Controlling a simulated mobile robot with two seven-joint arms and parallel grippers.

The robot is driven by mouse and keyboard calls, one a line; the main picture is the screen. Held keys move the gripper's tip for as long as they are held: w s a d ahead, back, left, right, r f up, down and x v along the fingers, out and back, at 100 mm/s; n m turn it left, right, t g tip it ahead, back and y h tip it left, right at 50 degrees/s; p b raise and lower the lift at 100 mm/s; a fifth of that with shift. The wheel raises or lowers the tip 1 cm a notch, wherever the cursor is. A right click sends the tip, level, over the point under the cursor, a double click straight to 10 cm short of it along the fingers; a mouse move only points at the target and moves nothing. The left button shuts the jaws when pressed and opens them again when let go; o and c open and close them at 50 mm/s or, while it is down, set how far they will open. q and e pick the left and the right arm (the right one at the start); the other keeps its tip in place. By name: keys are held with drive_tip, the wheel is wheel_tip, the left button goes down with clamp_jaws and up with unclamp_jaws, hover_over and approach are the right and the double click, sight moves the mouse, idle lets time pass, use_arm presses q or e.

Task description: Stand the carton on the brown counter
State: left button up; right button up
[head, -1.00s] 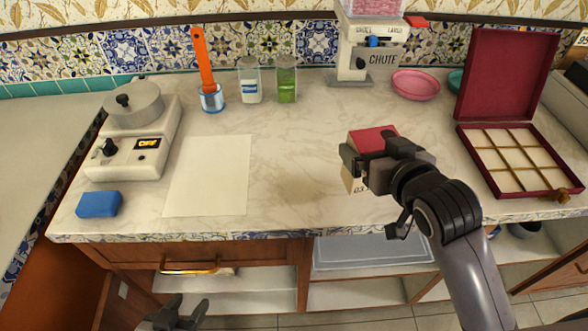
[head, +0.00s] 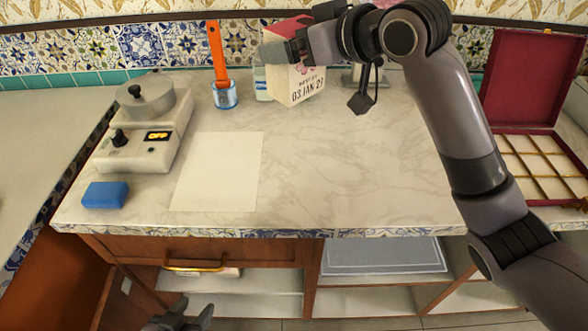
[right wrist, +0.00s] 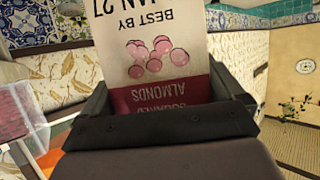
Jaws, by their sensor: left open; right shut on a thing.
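The carton (head: 300,86) is cream with a dark red top and a printed date, "03 JAN 27". My right gripper (head: 290,44) is shut on its upper part and holds it up over the back of the marble counter (head: 330,180). It hangs roughly upright, slightly tilted. In the right wrist view the carton (right wrist: 150,45) shows upside down between the fingers, with "BEST BY" and "ALMONDS" readable. My left gripper (head: 192,313) is open and empty at the bottom edge, low in front of the cabinet. I see no clearly brown counter top.
An appliance with a knob (head: 145,135), a blue block (head: 105,195) and a paper sheet (head: 218,172) occupy the left. An orange-handled tool stands in a blue cup (head: 225,95). A red compartment box (head: 545,165) is at right. The counter's middle is clear.

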drive_tip(key=shift+a+r, duration=0.15)
drive_tip(key=shift+r, duration=0.1)
drive_tip(key=shift+f, duration=9.85)
drive_tip(key=shift+f, duration=0.15)
drive_tip(key=o, duration=0.9)
drive_tip(key=v, duration=1.2)
